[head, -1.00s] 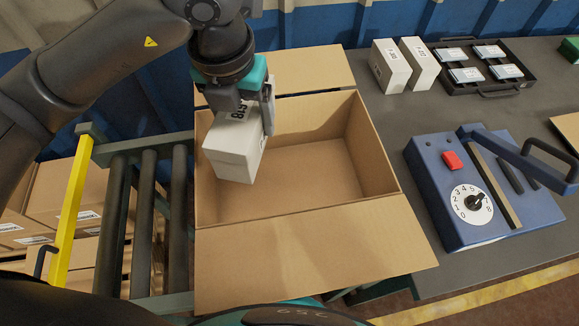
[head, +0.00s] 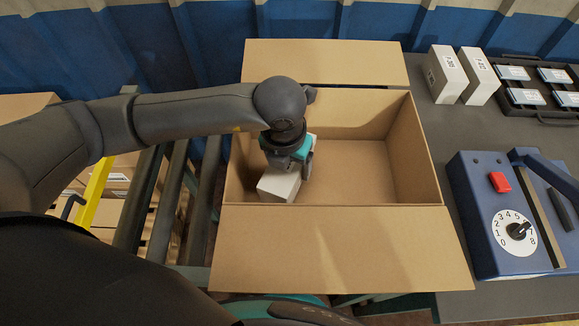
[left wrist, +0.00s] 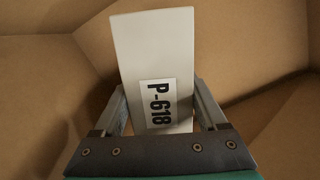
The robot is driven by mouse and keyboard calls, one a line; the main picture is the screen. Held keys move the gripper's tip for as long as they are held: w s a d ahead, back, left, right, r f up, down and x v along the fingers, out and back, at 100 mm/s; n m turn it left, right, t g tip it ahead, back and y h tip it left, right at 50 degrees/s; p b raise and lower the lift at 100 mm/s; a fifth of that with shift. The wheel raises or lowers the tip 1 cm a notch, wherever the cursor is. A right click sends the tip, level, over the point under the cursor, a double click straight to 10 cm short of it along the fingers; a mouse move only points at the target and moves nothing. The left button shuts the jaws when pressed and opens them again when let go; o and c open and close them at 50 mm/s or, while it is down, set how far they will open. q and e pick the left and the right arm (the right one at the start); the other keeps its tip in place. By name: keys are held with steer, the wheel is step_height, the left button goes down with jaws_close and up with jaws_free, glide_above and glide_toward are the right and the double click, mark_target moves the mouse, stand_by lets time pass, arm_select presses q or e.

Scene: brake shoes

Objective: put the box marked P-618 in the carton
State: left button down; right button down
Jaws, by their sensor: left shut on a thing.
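My left gripper (head: 296,170) reaches down into the carton and is shut on the box. I cannot tell whether the box touches the carton floor. The right gripper is not in view.
Two white boxes (head: 446,75) (head: 480,76) stand on the grey table right of the carton, next to a black case (head: 540,112) of labelled packs. A blue device (head: 497,237) with a dial is at the right. A roller conveyor (head: 168,200) is on the left. The carton's right part is empty.

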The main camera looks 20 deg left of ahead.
arm_select(q)
steer(key=shift+f, duration=0.55)
steer(key=shift+f, duration=0.15)
jaws_free()
steer(key=r, duration=0.4)
steer(key=s+r+p, duration=0.1)
steer(key=r, duration=0.3)
steer(key=r+p, duration=0.1)
steer(key=r, duration=0.3)
steer(key=shift+s+a+r, duration=0.1)
steer(key=shift+s, duration=0.3)
